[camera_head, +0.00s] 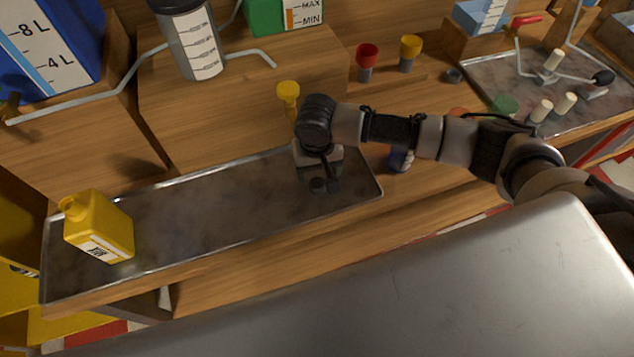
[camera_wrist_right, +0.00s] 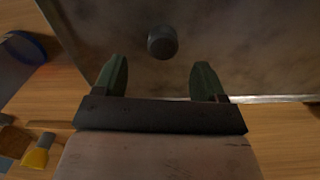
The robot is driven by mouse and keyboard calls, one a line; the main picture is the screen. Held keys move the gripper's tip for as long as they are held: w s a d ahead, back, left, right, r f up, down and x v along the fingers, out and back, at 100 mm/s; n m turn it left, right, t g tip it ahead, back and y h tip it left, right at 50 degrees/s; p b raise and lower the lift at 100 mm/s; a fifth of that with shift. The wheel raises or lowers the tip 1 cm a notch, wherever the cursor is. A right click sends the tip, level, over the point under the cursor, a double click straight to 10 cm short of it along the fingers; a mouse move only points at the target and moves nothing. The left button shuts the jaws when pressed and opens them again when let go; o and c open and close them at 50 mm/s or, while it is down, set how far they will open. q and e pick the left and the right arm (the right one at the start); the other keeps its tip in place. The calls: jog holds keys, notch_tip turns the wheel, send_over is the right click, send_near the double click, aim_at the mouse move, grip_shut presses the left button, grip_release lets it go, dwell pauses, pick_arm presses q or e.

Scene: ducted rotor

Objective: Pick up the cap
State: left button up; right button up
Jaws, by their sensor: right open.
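The cap (camera_head: 317,185) is a small dark round piece lying on the metal tray (camera_head: 215,215), near the tray's right end. In the right wrist view the cap (camera_wrist_right: 162,42) sits ahead of the fingertips, roughly centred between them. My right gripper (camera_wrist_right: 160,80) is open with nothing between its two dark green fingers. In the head view my right gripper (camera_head: 320,170) points down over the tray's right end, just behind the cap. My left gripper is not in view.
A yellow bottle (camera_head: 100,227) stands on the tray's left end. A yellow funnel-like piece (camera_head: 288,92), a red one (camera_head: 366,60) and a grey cylinder (camera_head: 190,40) stand behind. The tray's middle is clear.

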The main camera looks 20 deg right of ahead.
aim_at(317, 182)
notch_tip(317, 182, down, 4)
jog(key=shift+w+a+f+p, duration=0.15)
jog(key=shift+f+p, duration=0.1)
jog(key=shift+p, duration=0.15)
jog(key=shift+f, duration=0.45)
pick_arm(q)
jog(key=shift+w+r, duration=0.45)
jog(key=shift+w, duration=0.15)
pick_arm(e)
jog(key=c, duration=1)
